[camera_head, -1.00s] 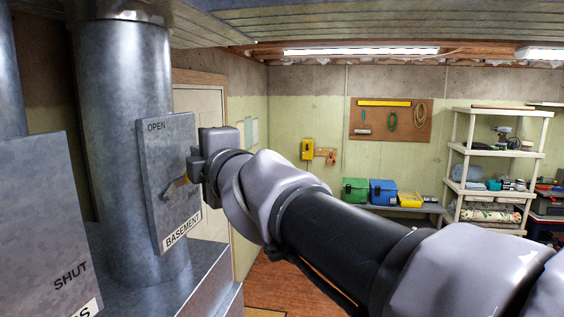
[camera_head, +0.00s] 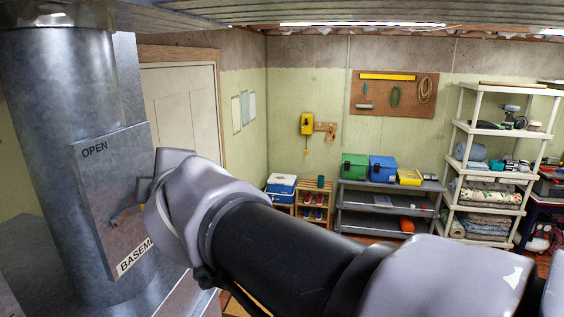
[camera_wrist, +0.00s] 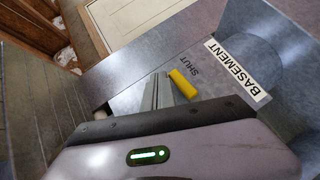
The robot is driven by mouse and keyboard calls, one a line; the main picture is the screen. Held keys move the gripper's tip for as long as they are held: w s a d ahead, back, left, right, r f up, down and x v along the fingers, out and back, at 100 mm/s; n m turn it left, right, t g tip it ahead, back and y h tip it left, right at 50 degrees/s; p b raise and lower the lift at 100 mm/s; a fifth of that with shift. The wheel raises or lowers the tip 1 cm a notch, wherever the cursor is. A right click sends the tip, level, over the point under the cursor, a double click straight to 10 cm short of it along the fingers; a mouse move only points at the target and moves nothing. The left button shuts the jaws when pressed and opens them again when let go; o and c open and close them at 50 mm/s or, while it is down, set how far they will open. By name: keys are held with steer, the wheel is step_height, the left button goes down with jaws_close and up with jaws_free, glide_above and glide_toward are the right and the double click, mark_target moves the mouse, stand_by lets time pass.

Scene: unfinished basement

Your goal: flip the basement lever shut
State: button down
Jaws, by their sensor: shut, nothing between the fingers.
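The basement lever has a yellow handle (camera_wrist: 182,83), seen in the wrist view just below the word SHUT. The plate is on a large round duct (camera_head: 40,130). My gripper (camera_wrist: 158,92) is shut and empty, its fingers close beside the yellow handle; I cannot tell whether they touch it. In the head view my wrist hides the plate's right side, including the word SHUT.
A door (camera_head: 182,105) stands behind the duct. A low grey shelf (camera_head: 385,190) with boxes and a white shelving unit (camera_head: 500,155) are along the far wall, well away from the arm. Ductwork (camera_head: 380,12) hangs overhead.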

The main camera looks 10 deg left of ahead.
steer(key=shift+s, duration=0.2)
stand_by(0.3)
steer(key=v, duration=1.7)
steer(key=shift+s+d, duration=0.15)
steer(key=shift+d, duration=0.05)
